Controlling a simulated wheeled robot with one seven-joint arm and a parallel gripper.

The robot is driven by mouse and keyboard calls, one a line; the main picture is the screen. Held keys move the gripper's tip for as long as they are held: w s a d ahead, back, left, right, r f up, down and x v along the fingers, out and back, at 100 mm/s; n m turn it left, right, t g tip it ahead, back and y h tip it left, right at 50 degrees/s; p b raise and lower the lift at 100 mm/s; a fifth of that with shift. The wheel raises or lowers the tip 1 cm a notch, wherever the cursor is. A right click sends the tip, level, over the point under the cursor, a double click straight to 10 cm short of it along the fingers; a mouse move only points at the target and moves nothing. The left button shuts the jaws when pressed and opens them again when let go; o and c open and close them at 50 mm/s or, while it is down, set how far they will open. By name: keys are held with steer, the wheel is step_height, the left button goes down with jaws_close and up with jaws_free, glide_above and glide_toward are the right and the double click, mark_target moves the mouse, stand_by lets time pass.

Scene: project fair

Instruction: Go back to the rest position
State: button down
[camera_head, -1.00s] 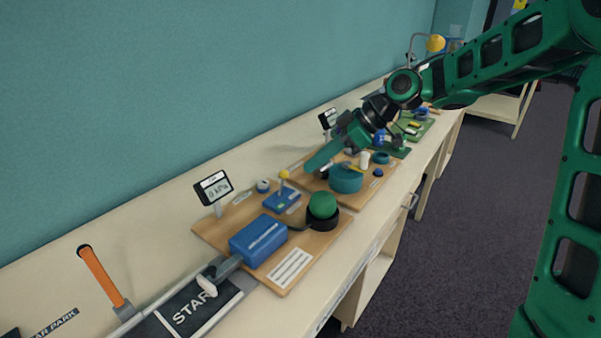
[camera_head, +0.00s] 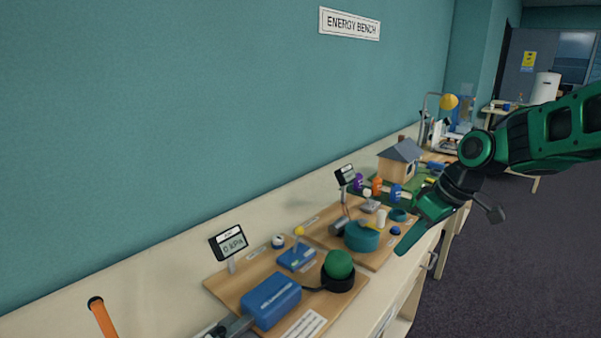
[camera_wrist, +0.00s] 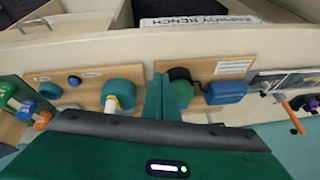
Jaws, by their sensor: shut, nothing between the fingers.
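My gripper (camera_head: 424,222) is green and shut with nothing in it. In the head view it hangs over the front edge of the bench, to the right of the teal drum (camera_head: 362,236). In the wrist view its shut fingers (camera_wrist: 162,98) point between two wooden boards. The near board (camera_head: 232,288) carries a blue box (camera_head: 271,302), a green dome (camera_head: 338,264) on a black base and a small display (camera_head: 229,243).
The bench (camera_head: 150,300) runs along a teal wall with an "ENERGY BENCH" sign (camera_head: 349,23). A model house (camera_head: 399,160) and coloured bottles stand farther back. An orange handle (camera_head: 102,318) stands at the near left. Open dark floor (camera_head: 500,260) lies to the right.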

steer(key=s+d+f+m+g+h, duration=0.1)
steer(key=s+d+f+m+h, duration=0.1)
steer(key=s+d+m, duration=0.5)
steer(key=s+d+f+m+g+h, duration=0.1)
steer(key=s+d+m, duration=0.6)
steer(key=s, duration=1.2)
steer(key=shift+s+d+f+g+h, duration=0.35)
steer(key=shift+d+f, duration=0.25)
steer(key=shift+d, duration=0.65)
